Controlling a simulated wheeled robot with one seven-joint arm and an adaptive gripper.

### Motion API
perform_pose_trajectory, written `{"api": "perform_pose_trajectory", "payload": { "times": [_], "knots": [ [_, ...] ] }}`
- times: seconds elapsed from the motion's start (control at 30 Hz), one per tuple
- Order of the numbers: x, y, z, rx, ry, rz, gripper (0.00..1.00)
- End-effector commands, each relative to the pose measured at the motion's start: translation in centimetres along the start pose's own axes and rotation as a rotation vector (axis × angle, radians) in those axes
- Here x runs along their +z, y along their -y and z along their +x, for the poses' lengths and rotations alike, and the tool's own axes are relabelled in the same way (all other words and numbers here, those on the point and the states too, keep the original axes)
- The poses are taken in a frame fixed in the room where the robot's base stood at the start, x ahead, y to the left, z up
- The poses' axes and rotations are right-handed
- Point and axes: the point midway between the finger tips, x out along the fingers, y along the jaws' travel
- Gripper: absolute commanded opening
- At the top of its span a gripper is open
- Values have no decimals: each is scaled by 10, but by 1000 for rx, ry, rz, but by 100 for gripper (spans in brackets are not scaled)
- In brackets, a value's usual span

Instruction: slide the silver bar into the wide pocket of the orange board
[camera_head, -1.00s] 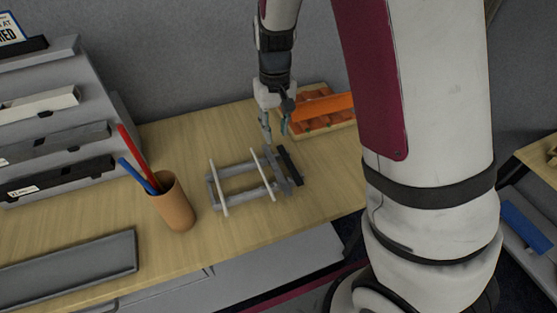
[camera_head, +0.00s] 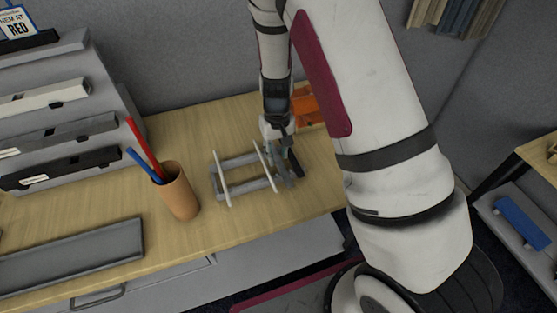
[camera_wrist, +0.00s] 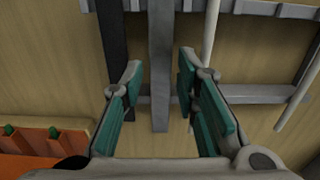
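The silver bar (camera_wrist: 160,50) lies across the grey rack (camera_wrist: 265,93), beside a dark bar (camera_wrist: 114,45). In the wrist view my gripper (camera_wrist: 159,76) is open, with one teal-padded finger on each side of the silver bar and visible gaps between. In the head view my gripper (camera_head: 279,150) is low over the right end of the rack (camera_head: 247,187). The orange board (camera_head: 308,106) stands behind it, partly hidden by my arm. Part of it shows at lower left in the wrist view (camera_wrist: 30,165). Its wide pocket cannot be made out.
White rods (camera_head: 222,180) cross the rack. A tan cup (camera_head: 178,193) with red and blue sticks stands left of it. A grey tray (camera_head: 75,257) lies at front left. A stepped shelf (camera_head: 60,105) with several bars is behind left. Table between cup and tray is clear.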

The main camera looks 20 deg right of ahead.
Motion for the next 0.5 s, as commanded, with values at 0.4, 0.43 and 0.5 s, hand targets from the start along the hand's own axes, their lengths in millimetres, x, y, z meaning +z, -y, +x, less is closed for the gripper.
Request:
{"api": "perform_pose_trajectory", "payload": {
  "times": [0.4, 0.43, 0.5],
  "knots": [
    [0, 0, 2, -1, -1, 0, 0],
    [0, 0, 2, -1, -1, 0, 0],
    [0, 0, 2, -1, -1, 0, 0]
  ]
}}
